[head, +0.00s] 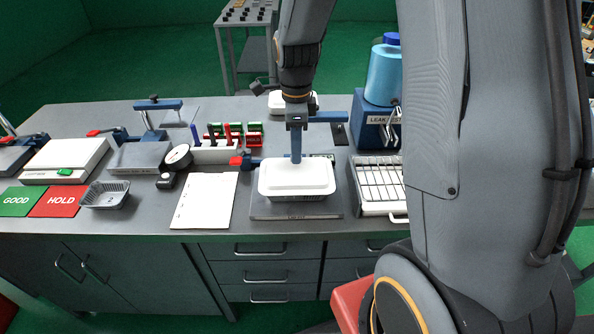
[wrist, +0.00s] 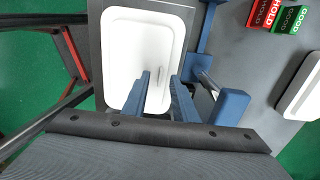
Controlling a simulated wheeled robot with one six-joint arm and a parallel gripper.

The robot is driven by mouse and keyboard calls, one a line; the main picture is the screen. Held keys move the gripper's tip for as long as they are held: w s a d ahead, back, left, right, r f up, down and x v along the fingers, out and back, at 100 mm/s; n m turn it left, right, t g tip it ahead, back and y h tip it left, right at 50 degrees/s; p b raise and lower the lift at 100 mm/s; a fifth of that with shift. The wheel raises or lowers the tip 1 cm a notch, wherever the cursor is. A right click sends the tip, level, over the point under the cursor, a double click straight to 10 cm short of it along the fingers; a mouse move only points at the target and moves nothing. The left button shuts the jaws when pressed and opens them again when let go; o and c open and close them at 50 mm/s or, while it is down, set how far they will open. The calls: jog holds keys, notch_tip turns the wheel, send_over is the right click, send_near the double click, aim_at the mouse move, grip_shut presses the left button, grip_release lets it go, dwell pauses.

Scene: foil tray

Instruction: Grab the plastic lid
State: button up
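A white plastic lid (head: 297,176) lies flat over a tray on a grey plate (head: 268,210) at the front of the bench. In the wrist view the lid (wrist: 125,55) fills the upper middle, with a small thin grey mark or tab near its right side. My gripper (head: 297,159) points down at the lid's far part. In the wrist view my gripper (wrist: 161,76) has its two blue fingers apart, on either side of the mark, with nothing clearly held. I cannot tell whether the fingertips touch the lid.
A second white lid-like piece (head: 278,105) lies behind my gripper. A blue clamp (head: 247,161) stands left of the plate. A paper sheet (head: 205,200) and an empty foil tray (head: 105,195) lie left.

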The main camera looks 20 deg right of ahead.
jog(key=shift+f, duration=0.7)
jog(key=shift+c, duration=0.5)
grip_shut()
jog(key=shift+r, duration=0.1)
